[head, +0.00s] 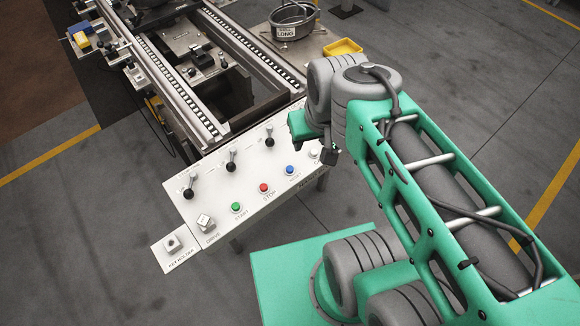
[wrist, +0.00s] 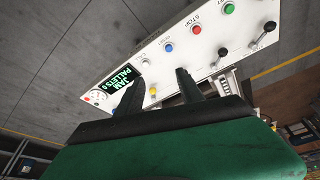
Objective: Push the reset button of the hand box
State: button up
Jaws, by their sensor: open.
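The hand box is a white sloped panel (head: 215,190) in the head view, also crossing the wrist view (wrist: 185,45). It bears a green START button (head: 236,208), a red STOP button (head: 264,187), a blue button (head: 290,170) and a white button (head: 314,153) in a row. The blue button also shows in the wrist view (wrist: 168,47); its label is too small to read surely. My gripper (wrist: 157,86) is open and empty, its two dark fingers apart over the display end of the panel. The blue button lies beyond the fingertips, apart from them. In the head view my arm hides that end.
Black-knobbed levers (head: 231,160) stand behind the buttons. A silver selector (head: 205,222) and a key holder (head: 172,243) are at the left end. A green-lettered display (wrist: 123,86) and yellow button (wrist: 153,91) are near the fingers. Conveyor rails (head: 165,80) lie behind.

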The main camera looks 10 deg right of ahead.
grip_shut()
dwell(1.4)
